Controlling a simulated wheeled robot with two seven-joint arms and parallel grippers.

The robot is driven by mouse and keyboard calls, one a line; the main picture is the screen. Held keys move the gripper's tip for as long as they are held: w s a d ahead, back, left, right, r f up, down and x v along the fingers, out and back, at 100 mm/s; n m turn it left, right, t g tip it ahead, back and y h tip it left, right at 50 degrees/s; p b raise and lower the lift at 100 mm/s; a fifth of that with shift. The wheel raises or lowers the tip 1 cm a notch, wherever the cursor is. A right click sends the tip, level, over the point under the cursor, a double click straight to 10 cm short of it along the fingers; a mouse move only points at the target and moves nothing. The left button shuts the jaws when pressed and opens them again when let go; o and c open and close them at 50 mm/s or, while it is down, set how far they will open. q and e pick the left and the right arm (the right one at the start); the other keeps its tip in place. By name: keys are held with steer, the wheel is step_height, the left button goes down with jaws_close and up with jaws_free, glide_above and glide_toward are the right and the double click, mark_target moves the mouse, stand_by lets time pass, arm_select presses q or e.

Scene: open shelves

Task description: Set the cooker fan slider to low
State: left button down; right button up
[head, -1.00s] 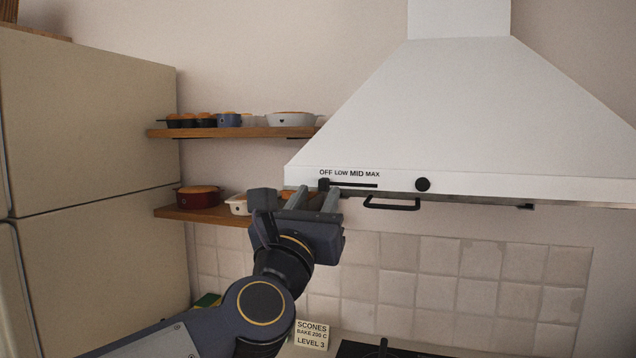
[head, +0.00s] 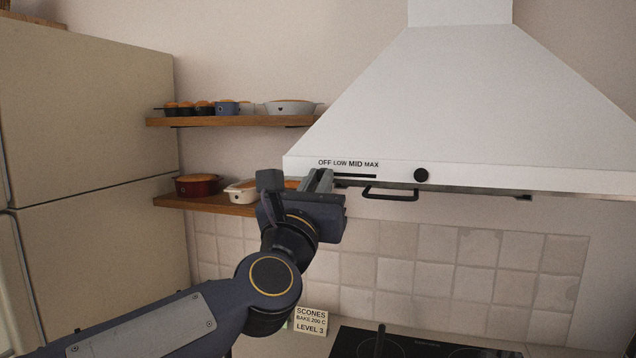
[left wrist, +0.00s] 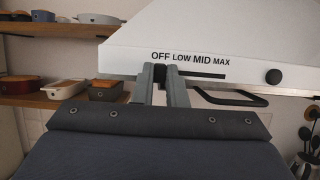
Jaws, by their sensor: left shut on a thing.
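The white cooker hood (head: 470,110) carries a fan slider with a dark slot (head: 355,176) under the printed words OFF, LOW, MID and MAX (head: 348,163). My left gripper (head: 318,180) is at the left end of the slot and hides the slider knob in the head view. In the left wrist view the black slider knob (left wrist: 159,70) sits between the two grey fingers (left wrist: 160,82), below the word OFF. The fingers are shut on it. The slot (left wrist: 200,76) runs free to the right of the knob. My right gripper is not in view.
A round black knob (head: 421,175) and a black handle bar (head: 390,194) are on the hood's front edge, right of the slider. Wooden shelves (head: 225,122) with baking dishes are at the left. A scones card (head: 311,321) stands below near the hob (head: 400,343).

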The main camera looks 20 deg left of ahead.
arm_select(q)
steer(key=shift+d+f+b, duration=0.1)
steer(key=shift+d+b, duration=0.45)
steer(key=shift+d, duration=0.8)
steer(key=shift+s, duration=0.1)
steer(key=c, duration=1.4)
jaws_free()
steer(key=shift+c, duration=0.2)
